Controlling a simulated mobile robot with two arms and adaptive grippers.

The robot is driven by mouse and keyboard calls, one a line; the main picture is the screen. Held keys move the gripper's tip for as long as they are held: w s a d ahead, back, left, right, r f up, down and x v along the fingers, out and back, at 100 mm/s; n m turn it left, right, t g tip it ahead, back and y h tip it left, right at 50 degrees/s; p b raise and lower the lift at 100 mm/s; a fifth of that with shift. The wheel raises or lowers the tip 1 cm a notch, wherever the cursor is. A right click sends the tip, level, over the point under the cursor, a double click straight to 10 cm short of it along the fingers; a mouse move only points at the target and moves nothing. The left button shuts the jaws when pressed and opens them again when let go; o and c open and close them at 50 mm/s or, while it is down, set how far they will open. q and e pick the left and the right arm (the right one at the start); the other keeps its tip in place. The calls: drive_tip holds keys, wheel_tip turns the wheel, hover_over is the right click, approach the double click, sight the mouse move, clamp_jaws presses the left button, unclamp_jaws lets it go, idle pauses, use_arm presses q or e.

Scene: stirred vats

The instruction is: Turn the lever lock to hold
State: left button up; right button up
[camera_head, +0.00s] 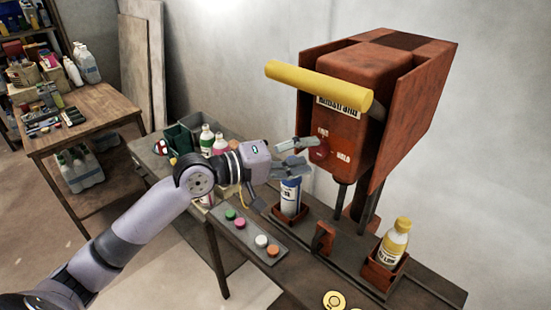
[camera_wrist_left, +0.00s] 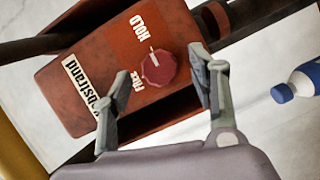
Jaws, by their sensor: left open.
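The lever lock is a dark red round knob (camera_head: 319,151) on the front of the rust-red machine head (camera_head: 350,115). It also shows in the left wrist view (camera_wrist_left: 159,69), with a white mark on its face. The yellow lever bar (camera_head: 320,87) sticks out above. My left gripper (camera_head: 307,156) is open, its fingers pointing at the knob. In the wrist view the knob appears between the fingertips (camera_wrist_left: 160,68); I cannot tell whether they touch it. My right gripper is out of view.
A blue-and-white bottle (camera_head: 290,197) stands in a holder just below my left gripper. A strip of coloured buttons (camera_head: 245,236) lies at the bench's front. A wooden table (camera_head: 85,130) stands at left.

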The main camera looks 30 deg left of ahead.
use_arm(q)
drive_tip(key=v, duration=1)
drive_tip(key=shift+s, duration=0.2)
